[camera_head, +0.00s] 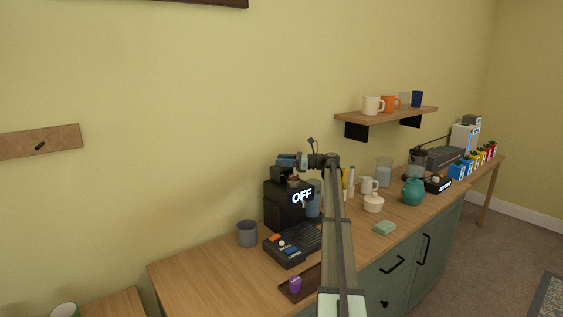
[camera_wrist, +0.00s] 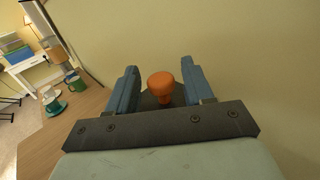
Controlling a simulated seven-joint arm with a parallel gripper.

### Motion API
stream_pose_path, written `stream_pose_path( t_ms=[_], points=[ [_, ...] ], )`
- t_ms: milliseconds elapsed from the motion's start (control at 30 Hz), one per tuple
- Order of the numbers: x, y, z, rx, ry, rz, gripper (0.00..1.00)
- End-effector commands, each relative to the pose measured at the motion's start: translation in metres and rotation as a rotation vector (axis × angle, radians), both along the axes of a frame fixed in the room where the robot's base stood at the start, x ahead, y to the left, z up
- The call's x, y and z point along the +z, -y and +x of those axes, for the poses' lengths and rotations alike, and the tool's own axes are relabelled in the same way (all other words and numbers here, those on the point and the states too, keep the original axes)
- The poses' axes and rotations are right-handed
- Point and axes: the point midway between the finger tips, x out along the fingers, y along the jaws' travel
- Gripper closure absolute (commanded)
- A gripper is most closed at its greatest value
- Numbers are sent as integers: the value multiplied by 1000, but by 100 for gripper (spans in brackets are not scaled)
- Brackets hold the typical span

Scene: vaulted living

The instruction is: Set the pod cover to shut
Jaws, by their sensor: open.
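A black coffee machine (camera_head: 285,208) with a lit "OFF" display stands on the wooden counter against the wall. My gripper (camera_head: 287,162) is above the machine's top, at its back left. In the wrist view my gripper (camera_wrist: 159,68) is open, with one blue finger on each side of an orange knob (camera_wrist: 161,84). The knob sits on a dark piece and shows a gap to each finger. The pod cover cannot be told apart clearly; the knob may be its handle.
A grey cup (camera_head: 247,233) stands left of the machine. A black button panel (camera_head: 285,252) lies in front. A white sugar pot (camera_head: 373,204) and teal pitcher (camera_head: 413,192) stand to the right. A shelf (camera_head: 385,116) with mugs hangs on the wall.

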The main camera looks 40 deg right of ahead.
Motion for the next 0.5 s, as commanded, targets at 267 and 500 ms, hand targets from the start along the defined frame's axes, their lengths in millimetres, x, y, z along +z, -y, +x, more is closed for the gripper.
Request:
stream_pose_path(
  t_ms=[267,500],
  points=[
    [0,-6,6,0,0,0,49],
    [0,-6,6,0,0,0,54]
  ],
)
